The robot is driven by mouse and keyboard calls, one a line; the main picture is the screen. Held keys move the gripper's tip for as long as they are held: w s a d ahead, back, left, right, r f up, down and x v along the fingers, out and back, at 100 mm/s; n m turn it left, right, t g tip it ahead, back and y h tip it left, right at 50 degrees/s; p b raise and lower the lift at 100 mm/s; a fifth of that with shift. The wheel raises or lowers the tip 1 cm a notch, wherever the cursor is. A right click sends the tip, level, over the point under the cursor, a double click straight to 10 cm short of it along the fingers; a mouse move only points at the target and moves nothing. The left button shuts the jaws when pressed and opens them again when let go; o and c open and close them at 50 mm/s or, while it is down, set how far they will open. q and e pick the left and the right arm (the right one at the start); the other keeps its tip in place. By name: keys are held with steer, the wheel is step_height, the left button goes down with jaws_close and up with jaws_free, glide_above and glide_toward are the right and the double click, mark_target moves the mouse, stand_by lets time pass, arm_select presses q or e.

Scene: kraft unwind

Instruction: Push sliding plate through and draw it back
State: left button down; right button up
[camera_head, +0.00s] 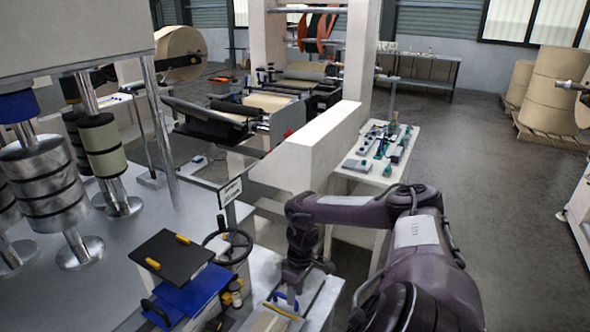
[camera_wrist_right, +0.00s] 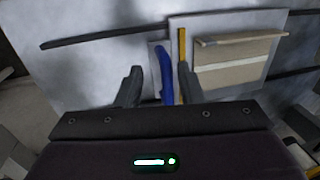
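A pale sliding plate (camera_wrist_right: 218,22) with a light wood-coloured block (camera_wrist_right: 235,63) on it shows in the right wrist view. A blue handle (camera_wrist_right: 164,72) stands at its left side, beside a yellow strip (camera_wrist_right: 182,48). My right gripper (camera_wrist_right: 160,70) is open, with the blue handle between its fingers and a visible gap on the left side. I cannot tell whether the right finger touches the handle or the strip. In the head view my right gripper (camera_head: 289,284) points down over the blue handle (camera_head: 281,298) at the bottom edge. My left gripper is not in view.
Dark rails (camera_wrist_right: 105,36) run beside the plate in the wrist view. Left of my arm in the head view are a blue block (camera_head: 183,297), a black panel (camera_head: 170,257) and a handwheel (camera_head: 230,245). A white beam (camera_head: 310,150) stands behind my arm.

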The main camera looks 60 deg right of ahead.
steer(key=shift+r, duration=0.35)
step_height(320, 180, up, 7)
steer(key=d+b, duration=0.1)
steer(key=b, duration=0.1)
steer(key=shift+d, duration=0.25)
steer(key=shift+f, duration=0.1)
